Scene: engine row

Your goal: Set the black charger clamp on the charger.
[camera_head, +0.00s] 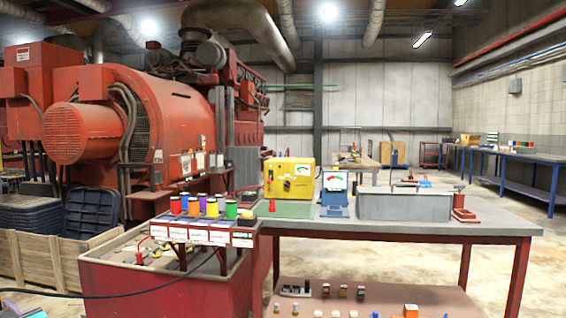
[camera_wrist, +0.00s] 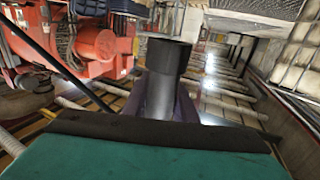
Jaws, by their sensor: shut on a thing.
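The charger (camera_head: 291,178) is a yellow box with a dial, standing on the grey bench top in the head view. A red lead or clip (camera_head: 270,190) is at its left side. In the wrist view, my gripper (camera_wrist: 160,105) is shut on a dark, tube-like thing with a wider black end, which seems to be the black charger clamp (camera_wrist: 165,75). A teal surface with a black edge fills the bottom of that view and hides part of the grip. My gripper is not seen in the head view, so its distance from the charger cannot be told.
A blue meter (camera_head: 335,192) and a grey metal tray (camera_head: 403,205) stand right of the charger. Several coloured cans (camera_head: 212,207) stand on a shelf at the bench's left. A black cable (camera_head: 130,294) crosses the red bin (camera_head: 150,285).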

